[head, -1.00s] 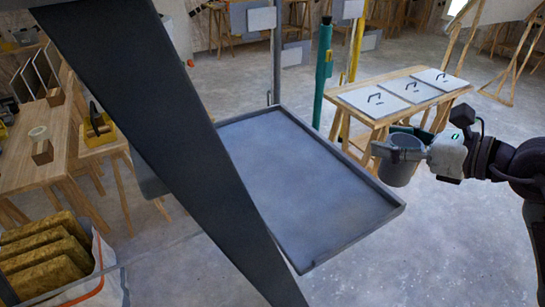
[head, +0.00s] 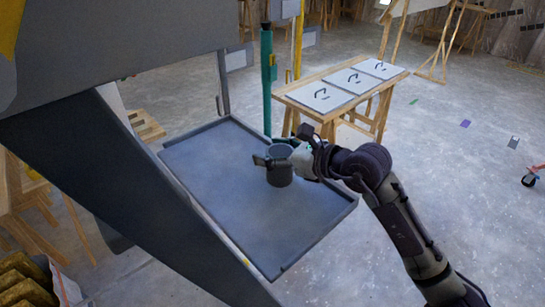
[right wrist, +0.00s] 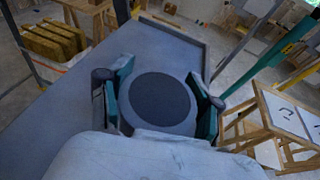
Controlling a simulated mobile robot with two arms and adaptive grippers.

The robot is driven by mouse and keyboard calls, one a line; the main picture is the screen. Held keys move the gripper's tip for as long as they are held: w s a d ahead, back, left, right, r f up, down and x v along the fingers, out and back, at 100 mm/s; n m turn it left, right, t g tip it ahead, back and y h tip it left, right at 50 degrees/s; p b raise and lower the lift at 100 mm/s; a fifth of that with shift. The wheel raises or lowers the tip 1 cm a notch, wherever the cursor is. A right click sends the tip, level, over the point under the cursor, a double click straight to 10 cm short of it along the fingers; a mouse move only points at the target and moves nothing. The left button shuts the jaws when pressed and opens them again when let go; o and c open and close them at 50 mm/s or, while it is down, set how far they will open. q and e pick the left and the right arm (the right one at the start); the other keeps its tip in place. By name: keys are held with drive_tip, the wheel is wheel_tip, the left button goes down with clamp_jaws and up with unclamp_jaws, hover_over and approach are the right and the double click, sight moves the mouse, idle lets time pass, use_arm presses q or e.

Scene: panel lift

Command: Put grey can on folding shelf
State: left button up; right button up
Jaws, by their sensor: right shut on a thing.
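The grey can (head: 281,172) is upright over the middle of the folding shelf (head: 225,185), a flat grey tray with a low rim. My right gripper (head: 276,161) is shut on the can from the right. In the right wrist view the can (right wrist: 159,103) sits between the two teal-padded fingers of the gripper (right wrist: 160,104), with the shelf (right wrist: 165,45) beyond. I cannot tell whether the can's base touches the shelf. My left gripper is not in view.
A wooden table (head: 335,95) with several white panels stands behind the shelf. A teal post (head: 267,85) rises at the shelf's back edge. A large dark beam (head: 130,190) crosses the left. The floor at right is mostly clear.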

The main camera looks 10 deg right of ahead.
wheel_tip(320, 180, down, 2)
drive_tip(key=shift+f+p, duration=0.15)
drive_tip(key=shift+p, duration=0.15)
drive_tip(key=shift+f, duration=0.25)
drive_tip(key=o, duration=0.9)
drive_tip(key=shift+f, duration=0.2)
drive_tip(key=shift+c, duration=0.2)
drive_tip(key=o, duration=0.5)
drive_tip(key=shift+r, duration=0.1)
drive_tip(key=shift+c, duration=0.2)
